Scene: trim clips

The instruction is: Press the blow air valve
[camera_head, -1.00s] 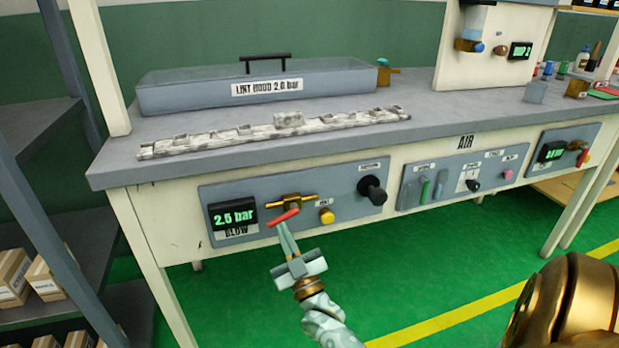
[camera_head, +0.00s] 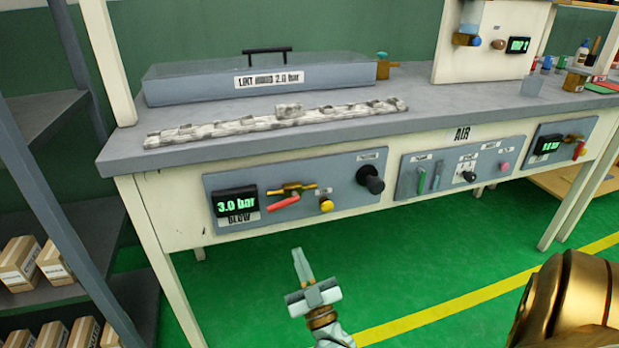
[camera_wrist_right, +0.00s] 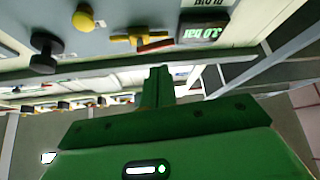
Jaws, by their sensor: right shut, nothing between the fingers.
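The blow air valve is a brass fitting (camera_head: 292,188) with a red lever (camera_head: 284,203) on the grey panel at the bench front. The lever slants down to the left. It also shows in the right wrist view, with its red lever (camera_wrist_right: 155,46) and brass body (camera_wrist_right: 128,38). The display (camera_head: 236,203) beside it reads 3.0 bar, above a BLOW label. My right gripper (camera_head: 302,266) is shut and empty, below and in front of the panel, clear of the lever. My left gripper is not in view.
A yellow button (camera_head: 326,205) and a black knob (camera_head: 370,180) sit right of the valve. A second panel (camera_head: 462,166) is further right. A grey hood box (camera_head: 258,80) and a mottled strip (camera_head: 275,123) lie on the bench. Green floor is open in front.

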